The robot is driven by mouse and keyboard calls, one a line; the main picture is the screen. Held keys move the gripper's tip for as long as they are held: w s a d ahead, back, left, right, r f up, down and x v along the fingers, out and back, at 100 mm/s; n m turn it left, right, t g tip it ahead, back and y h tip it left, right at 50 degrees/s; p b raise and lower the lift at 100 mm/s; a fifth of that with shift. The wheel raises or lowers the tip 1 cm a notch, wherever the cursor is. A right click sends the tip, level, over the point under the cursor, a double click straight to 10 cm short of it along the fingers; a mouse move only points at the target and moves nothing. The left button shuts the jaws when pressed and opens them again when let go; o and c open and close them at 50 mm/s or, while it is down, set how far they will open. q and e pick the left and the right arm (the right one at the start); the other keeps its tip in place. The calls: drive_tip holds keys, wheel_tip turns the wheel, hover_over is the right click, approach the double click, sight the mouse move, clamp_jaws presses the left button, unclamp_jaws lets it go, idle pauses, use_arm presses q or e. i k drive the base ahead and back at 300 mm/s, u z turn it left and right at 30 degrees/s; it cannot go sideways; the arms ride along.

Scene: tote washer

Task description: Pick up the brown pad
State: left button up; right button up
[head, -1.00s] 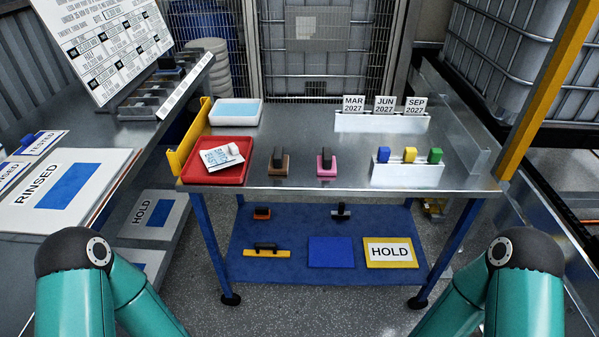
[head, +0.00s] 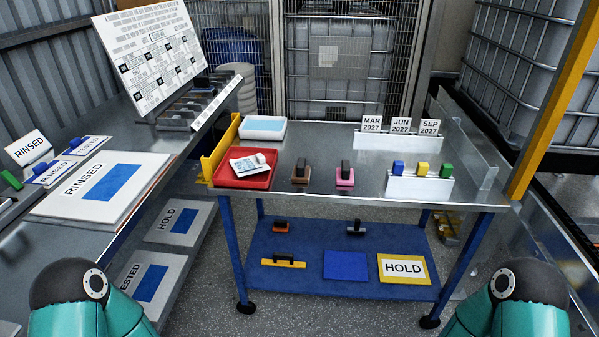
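The brown pad (head: 301,181) lies on the steel table top, right of the red tray, with a dark upright handle on it. A pink pad (head: 345,182) with a similar dark handle lies just to its right, apart from it. Neither of my grippers shows in the head view; only parts of my two arms show at the bottom left and bottom right corners, well short of the table.
A red tray (head: 268,180) with a white packet stands left of the pads, a white tray (head: 284,131) behind it. A white holder (head: 393,189) with blue, yellow and green pieces stands right. The lower blue shelf (head: 310,240) carries several items. Table front is clear.

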sight(301, 173)
drive_tip(key=u, duration=0.05)
drive_tip(key=i, duration=0.9)
drive_tip(key=z, duration=0.25)
drive_tip(key=k, duration=0.5)
drive_tip(key=z, duration=0.5)
drive_tip(key=i, duration=0.75)
drive_tip(key=u, duration=0.05)
